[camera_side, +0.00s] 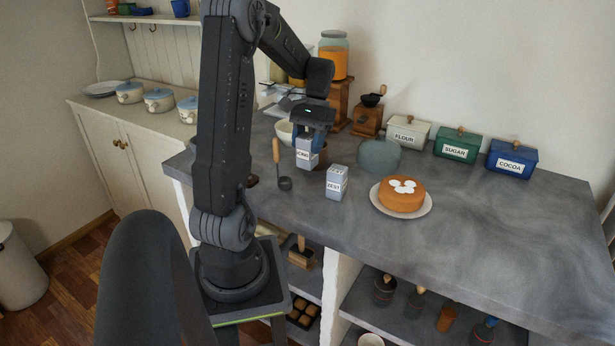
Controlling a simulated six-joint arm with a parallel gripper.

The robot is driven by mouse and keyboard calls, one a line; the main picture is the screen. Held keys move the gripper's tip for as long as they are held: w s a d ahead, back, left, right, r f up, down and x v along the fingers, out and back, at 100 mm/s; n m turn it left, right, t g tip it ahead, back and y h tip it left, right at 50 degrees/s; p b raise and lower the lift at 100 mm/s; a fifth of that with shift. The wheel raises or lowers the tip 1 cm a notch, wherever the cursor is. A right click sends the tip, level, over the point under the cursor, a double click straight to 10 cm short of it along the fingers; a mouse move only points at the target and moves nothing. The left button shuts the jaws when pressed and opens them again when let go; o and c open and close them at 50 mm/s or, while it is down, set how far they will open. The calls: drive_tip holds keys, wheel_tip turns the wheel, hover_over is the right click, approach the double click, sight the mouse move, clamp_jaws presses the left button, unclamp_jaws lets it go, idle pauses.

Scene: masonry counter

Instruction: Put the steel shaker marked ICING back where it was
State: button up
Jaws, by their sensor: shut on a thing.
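The steel shaker marked ICING (304,156) is in my gripper (311,138), which points down and is shut around its upper part. The label is partly readable on its front. I cannot tell whether its base touches the counter. A second steel shaker (337,183), with a label that seems to read ZEST, stands upright on the counter to the right and nearer the camera. The grey stone counter (480,215) lies under both.
A ladle-like tool with a wooden handle (277,152) is left of the held shaker. A cake (401,194) on a plate (427,208) and a grey-green rounded object (380,155) are to the right. FLOUR (405,136), SUGAR (457,148) and COCOA (510,163) boxes stand behind. The counter's right side is clear.

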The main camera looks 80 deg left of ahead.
sight(308, 167)
drive_tip(key=shift+f, duration=3.6)
drive_tip(key=shift+f, duration=0.1)
drive_tip(key=o, duration=1)
